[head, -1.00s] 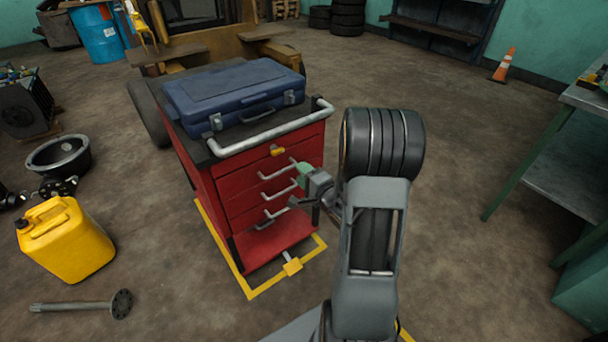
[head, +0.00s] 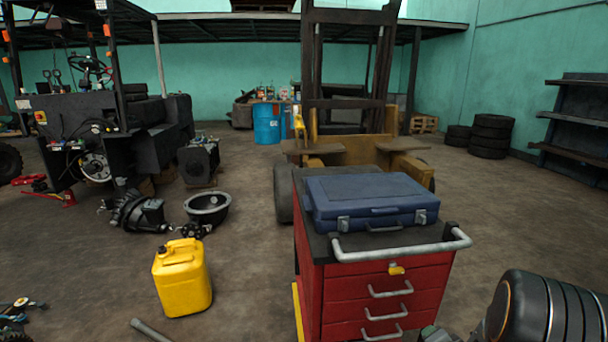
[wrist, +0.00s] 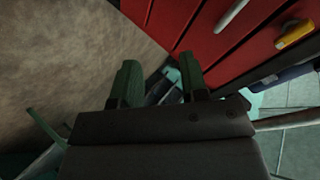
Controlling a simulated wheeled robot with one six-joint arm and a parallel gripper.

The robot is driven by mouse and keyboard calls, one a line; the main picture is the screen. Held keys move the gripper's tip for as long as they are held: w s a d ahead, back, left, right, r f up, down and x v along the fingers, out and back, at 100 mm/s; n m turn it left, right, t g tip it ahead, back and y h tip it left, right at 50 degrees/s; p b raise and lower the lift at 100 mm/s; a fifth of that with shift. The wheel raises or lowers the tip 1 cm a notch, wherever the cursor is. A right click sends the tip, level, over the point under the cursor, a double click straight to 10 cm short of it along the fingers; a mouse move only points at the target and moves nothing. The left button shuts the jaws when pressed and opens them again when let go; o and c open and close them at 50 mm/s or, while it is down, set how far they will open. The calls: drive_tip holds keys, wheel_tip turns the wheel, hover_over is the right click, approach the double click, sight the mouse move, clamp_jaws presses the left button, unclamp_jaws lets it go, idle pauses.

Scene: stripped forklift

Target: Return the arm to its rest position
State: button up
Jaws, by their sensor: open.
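My gripper (wrist: 158,84) shows in the wrist view with its two green-tipped fingers apart and nothing between them. It is close to the red drawer front of the tool cart (wrist: 225,40), with a small gap or contact that I cannot tell. In the head view my arm (head: 550,310) is a dark ribbed link at the lower right corner, and most of the gripper is cut off by the bottom edge. The red tool cart (head: 340,290) stands left of my arm, its drawers looking shut.
A blue case (head: 370,195) lies shut on the cart top, behind the grey handle (head: 400,243). A yellow jerrycan (head: 182,278) stands on the floor to the left. A round black pan (head: 207,208) and the stripped forklift (head: 100,130) are farther back.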

drive_tip(key=s+a+r+n+g+p, duration=0.65)
drive_tip(key=s+r+g, duration=0.2)
drive_tip(key=r, duration=0.25)
drive_tip(key=s+a+r+n+y+p, duration=0.1)
drive_tip(key=s+a+r+n+p, duration=0.1)
drive_tip(key=a+r, duration=0.4)
drive_tip(key=s+a+r+n+y+p, duration=0.1)
drive_tip(key=s+a+r+n+p, duration=0.2)
drive_tip(key=r, duration=0.9)
drive_tip(key=a+n+t+p, duration=0.1)
drive_tip(key=a, duration=0.2)
drive_tip(key=shift+s+p, duration=0.25)
drive_tip(key=shift+p, duration=0.05)
drive_tip(key=shift+a, duration=0.15)
